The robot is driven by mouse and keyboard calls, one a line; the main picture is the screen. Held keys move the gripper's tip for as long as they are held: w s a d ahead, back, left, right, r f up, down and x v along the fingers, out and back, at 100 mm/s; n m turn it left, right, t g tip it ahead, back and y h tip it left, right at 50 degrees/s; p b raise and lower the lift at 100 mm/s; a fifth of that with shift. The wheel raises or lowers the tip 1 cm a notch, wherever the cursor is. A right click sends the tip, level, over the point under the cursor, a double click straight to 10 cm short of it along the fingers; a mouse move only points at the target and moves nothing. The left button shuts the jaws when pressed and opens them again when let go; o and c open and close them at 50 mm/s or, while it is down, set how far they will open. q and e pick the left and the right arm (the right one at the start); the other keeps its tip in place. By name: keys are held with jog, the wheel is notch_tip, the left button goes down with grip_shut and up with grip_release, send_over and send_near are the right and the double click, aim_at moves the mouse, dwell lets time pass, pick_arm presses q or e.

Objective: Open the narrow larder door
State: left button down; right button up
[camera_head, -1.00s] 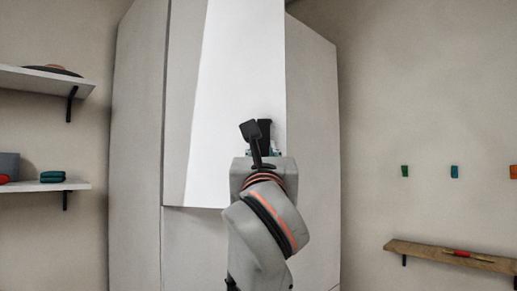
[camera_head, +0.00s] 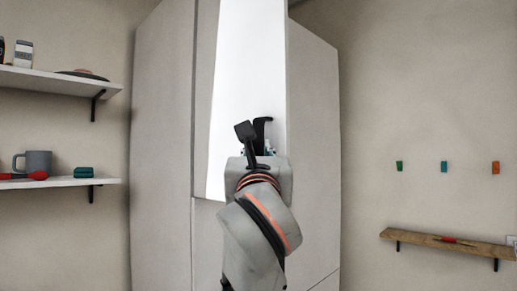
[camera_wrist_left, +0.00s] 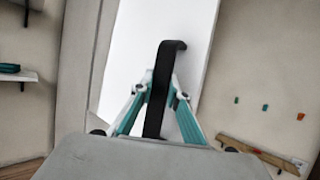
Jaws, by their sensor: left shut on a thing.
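The narrow larder door (camera_head: 250,70) is a tall bright white panel on the grey cabinet in the head view, with a shaded strip along its left side. It appears to stand at an angle to the cabinet front, though the gap behind it is hidden. Its upright black handle (camera_head: 264,130) is near its right edge. My left gripper (camera_head: 260,149) is at the handle, partly hidden by my own wrist. In the left wrist view, its teal-sided fingers close around the black handle (camera_wrist_left: 160,85) from both sides. My right gripper is not in view.
Left wall shelves (camera_head: 58,78) hold jars, a dark dish, a mug (camera_head: 38,162) and teal items. On the right wall are several coloured hooks (camera_head: 444,166) and a wooden shelf (camera_head: 415,236) with a red tool. Wall space between is clear.

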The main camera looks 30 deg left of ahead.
pick_arm(q)
jog(key=shift+s+r, duration=0.1)
dwell(0.3)
jog(key=c, duration=1.9)
grip_release()
jog(key=shift+a, duration=0.15)
jog(key=v, duration=0.7)
jog(key=shift+s, duration=0.2)
